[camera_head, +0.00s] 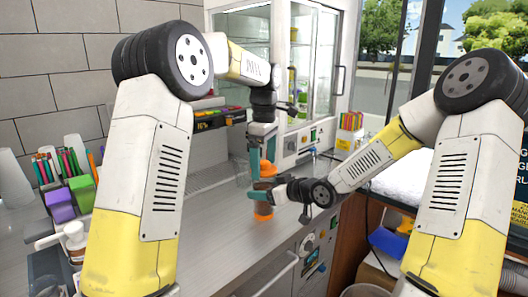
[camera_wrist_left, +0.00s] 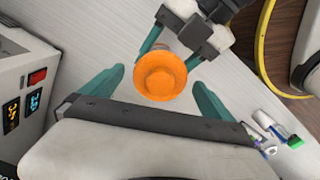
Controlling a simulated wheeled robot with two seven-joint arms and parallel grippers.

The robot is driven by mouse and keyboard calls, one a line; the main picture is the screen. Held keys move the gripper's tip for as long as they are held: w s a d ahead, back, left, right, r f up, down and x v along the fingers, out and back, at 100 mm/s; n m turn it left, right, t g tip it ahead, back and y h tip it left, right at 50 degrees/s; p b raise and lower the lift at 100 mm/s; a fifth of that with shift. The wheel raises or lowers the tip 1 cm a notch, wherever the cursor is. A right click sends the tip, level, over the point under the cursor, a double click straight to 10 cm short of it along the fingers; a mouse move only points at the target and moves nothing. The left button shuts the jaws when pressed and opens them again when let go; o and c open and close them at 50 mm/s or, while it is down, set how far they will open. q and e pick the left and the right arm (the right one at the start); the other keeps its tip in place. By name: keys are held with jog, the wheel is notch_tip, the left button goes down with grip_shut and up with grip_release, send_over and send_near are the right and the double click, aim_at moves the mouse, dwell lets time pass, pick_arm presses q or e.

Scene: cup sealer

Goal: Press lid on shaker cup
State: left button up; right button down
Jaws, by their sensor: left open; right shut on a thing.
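The orange shaker cup stands upright on the counter, its lower part (camera_head: 263,209) showing below my right gripper (camera_head: 259,190). My right gripper is shut around the cup's side. An orange lid (camera_head: 267,170) is at the top of the cup; I cannot tell how tightly it sits. In the left wrist view the round orange lid (camera_wrist_left: 160,76) is seen from above, with a raised centre. My left gripper (camera_head: 260,148) points down above it, open, one teal finger on each side and apart from it. My right gripper (camera_wrist_left: 176,52) hides part of the cup.
A glass-doored machine (camera_head: 305,70) stands behind the cup. Purple and green blocks (camera_head: 60,205), pens and a pump bottle (camera_head: 75,240) are at the left. The grey counter (camera_head: 200,230) in front of the cup is clear. Its right edge drops off near my right arm.

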pick_arm(q)
notch_tip(320, 180, up, 12)
jog(key=shift+f, duration=0.25)
pick_arm(e)
jog(key=shift+c, duration=1.2)
grip_release()
jog(key=shift+d, duration=0.1)
jog(key=v, duration=0.7)
jog(key=shift+s+d+r, duration=0.15)
jog(key=shift+s+r, duration=0.05)
jog(key=shift+s, duration=0.05)
